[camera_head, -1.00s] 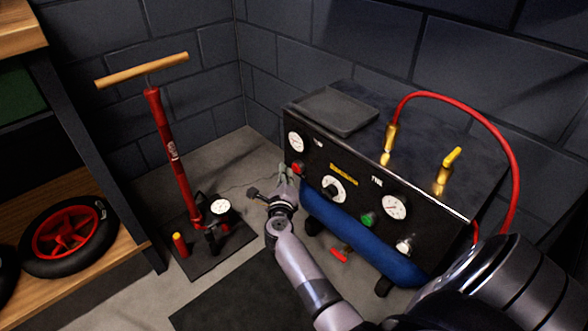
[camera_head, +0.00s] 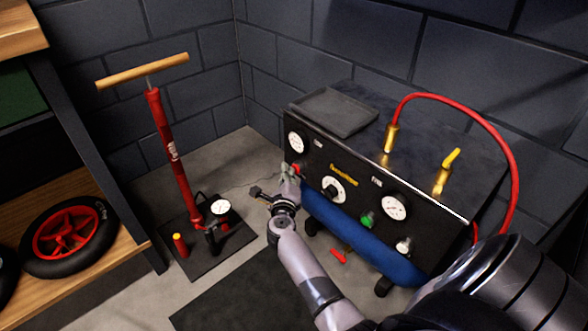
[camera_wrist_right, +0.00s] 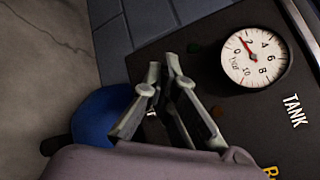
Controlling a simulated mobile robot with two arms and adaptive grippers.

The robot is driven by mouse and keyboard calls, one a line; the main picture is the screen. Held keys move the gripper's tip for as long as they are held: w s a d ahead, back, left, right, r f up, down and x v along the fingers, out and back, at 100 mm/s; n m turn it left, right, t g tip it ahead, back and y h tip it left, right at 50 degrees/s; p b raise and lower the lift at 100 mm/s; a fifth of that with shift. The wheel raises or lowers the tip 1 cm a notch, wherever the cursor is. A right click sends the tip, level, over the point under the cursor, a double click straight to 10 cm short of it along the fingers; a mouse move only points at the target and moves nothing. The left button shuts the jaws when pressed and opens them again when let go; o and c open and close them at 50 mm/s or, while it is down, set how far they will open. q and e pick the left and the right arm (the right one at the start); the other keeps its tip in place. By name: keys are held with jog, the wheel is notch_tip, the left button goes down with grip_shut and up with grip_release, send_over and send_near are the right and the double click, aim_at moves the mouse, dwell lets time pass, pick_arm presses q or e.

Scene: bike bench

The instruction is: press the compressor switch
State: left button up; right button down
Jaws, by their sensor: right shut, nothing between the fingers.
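The compressor (camera_head: 322,152) has a black front panel with gauges and controls above a blue tank (camera_head: 350,238). No label shows which control is the switch. Contact cannot be told. The right wrist view shows the fingers (camera_wrist_right: 163,70) close to the panel, beside the tank gauge (camera_wrist_right: 254,57). My left gripper is not in view.
A red floor pump (camera_head: 176,150) stands left of the compressor. A shelf with a red-rimmed wheel (camera_head: 72,237) is at far left. A red hose (camera_head: 462,107) arches over the compressor's right side. A dark mat (camera_head: 240,297) lies in front.

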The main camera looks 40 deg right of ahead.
jog(key=shift+d, duration=0.15)
dwell(0.4)
jog(key=shift+s+a, duration=0.1)
jog(key=shift+a, duration=0.5)
jog(key=a, duration=0.6)
jog(key=shift+s, duration=0.2)
dwell(0.3)
